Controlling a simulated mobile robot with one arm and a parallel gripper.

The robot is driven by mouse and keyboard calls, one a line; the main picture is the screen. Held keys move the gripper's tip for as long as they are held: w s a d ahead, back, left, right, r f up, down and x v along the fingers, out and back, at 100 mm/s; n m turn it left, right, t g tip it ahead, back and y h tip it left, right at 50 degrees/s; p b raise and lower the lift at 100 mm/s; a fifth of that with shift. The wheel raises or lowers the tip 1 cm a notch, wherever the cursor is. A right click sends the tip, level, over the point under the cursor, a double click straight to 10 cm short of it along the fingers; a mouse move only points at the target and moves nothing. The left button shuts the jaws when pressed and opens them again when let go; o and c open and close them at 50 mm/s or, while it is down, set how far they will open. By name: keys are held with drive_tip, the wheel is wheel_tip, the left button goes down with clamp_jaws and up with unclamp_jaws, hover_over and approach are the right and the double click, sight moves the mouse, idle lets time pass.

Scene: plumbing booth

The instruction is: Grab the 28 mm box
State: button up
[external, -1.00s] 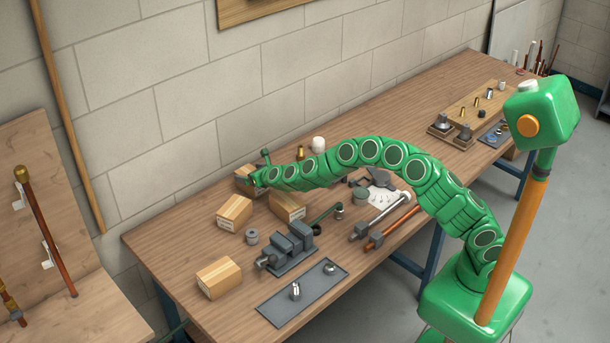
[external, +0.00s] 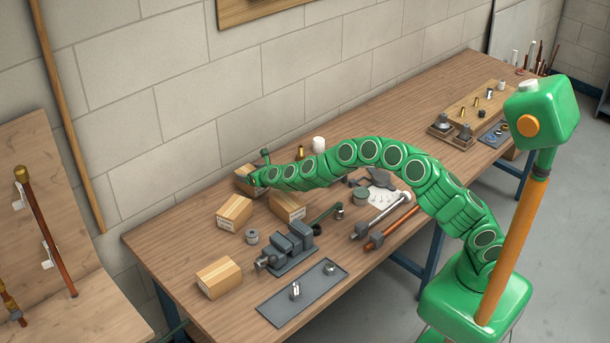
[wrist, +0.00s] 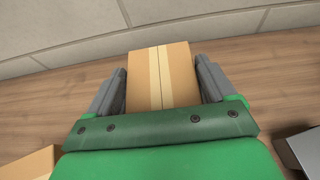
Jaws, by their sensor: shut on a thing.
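My gripper (wrist: 161,88) is shut on a cardboard box (wrist: 161,75) with a pale tape stripe down its middle. In the wrist view one grey finger lies along each side of the box. In the external view the held box (external: 245,174) is at the far left end of my arm, near the wall, and partly hidden by the gripper. Three similar boxes stand on the bench: one just left (external: 234,212), one just in front (external: 287,206), and one near the front left edge (external: 219,277). No size marking is readable on any box.
A grey vise (external: 287,250) and a flat grey plate (external: 302,293) with small metal parts lie towards the front. A grey fitting (external: 252,236) stands between boxes. The block wall is close behind the held box.

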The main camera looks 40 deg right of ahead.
drive_tip(key=shift+r, duration=0.7)
drive_tip(key=s+r, duration=0.1)
drive_tip(key=r, duration=0.1)
drive_tip(key=s+d+r, duration=0.1)
drive_tip(key=s+r, duration=0.1)
drive_tip(key=r, duration=0.1)
drive_tip(key=s+r, duration=0.2)
drive_tip(key=r, duration=0.1)
drive_tip(key=shift+d, duration=0.2)
drive_tip(key=d+v, duration=0.2)
drive_tip(key=v, duration=0.7)
drive_tip(key=shift+s, duration=0.15)
